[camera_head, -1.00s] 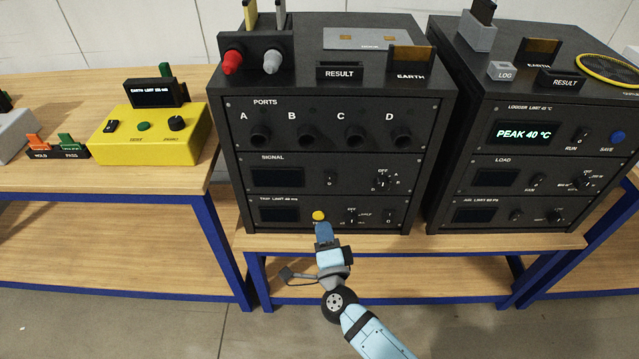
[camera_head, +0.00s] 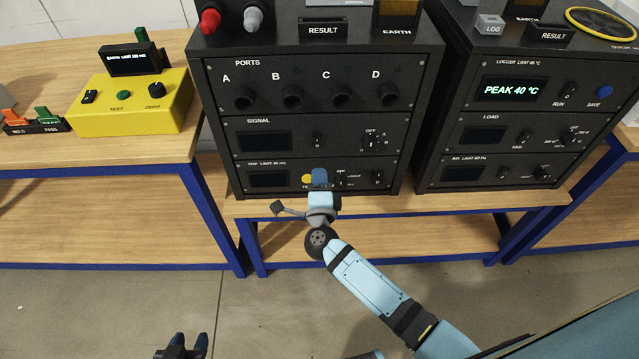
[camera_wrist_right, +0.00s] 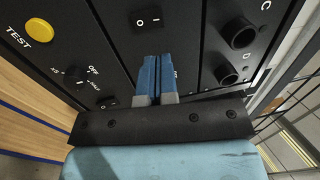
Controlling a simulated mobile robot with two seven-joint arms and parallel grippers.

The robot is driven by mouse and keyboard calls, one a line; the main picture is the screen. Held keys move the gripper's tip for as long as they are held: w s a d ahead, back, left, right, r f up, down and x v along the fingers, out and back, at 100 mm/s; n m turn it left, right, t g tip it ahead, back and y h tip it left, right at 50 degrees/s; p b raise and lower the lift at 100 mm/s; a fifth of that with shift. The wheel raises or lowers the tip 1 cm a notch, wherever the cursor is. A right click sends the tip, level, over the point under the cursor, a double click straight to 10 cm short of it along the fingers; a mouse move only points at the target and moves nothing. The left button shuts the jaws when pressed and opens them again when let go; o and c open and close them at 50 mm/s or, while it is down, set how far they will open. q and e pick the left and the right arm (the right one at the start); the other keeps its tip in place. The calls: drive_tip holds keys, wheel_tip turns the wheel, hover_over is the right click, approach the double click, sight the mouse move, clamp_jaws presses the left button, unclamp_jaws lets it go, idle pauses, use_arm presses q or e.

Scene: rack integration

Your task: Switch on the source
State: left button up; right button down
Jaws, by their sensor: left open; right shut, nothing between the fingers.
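The black rack (camera_head: 222,155) has a SIGNAL panel (camera_head: 345,147) in the middle. On it is a small rocker switch (camera_head: 318,143), marked O and I in the right wrist view (camera_wrist_right: 148,20). The panel's display (camera_head: 264,141) is dark. Its rotary selector (camera_head: 371,141) has an OFF mark. My right gripper (camera_head: 319,173) is shut and empty in front of the lower panels. In its wrist view the blue fingertips (camera_wrist_right: 156,62) are just below the rocker, with contact unclear. My left gripper (camera_head: 187,345) is open at the bottom edge, far from the rack.
The lowest panel has a yellow TEST button (camera_head: 307,178), also in the wrist view (camera_wrist_right: 40,30), a selector knob (camera_wrist_right: 75,74) and another rocker (camera_head: 376,177). Ports A to D lie above. A second rack (camera_head: 430,150) stands right, and a yellow tester (camera_head: 130,115) left.

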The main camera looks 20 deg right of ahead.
sight(318, 139)
drive_tip(key=b+x, duration=0.2)
drive_tip(key=x, duration=0.7)
drive_tip(key=shift+w, duration=0.1)
drive_tip(key=shift+w+d, duration=0.1)
drive_tip(key=shift+r+p, duration=0.3)
drive_tip(key=shift+p, duration=0.35)
drive_tip(key=shift+w+p, duration=0.15)
drive_tip(key=shift+p, duration=0.25)
drive_tip(key=shift+f+b, duration=0.2)
drive_tip(key=shift+b, duration=0.1)
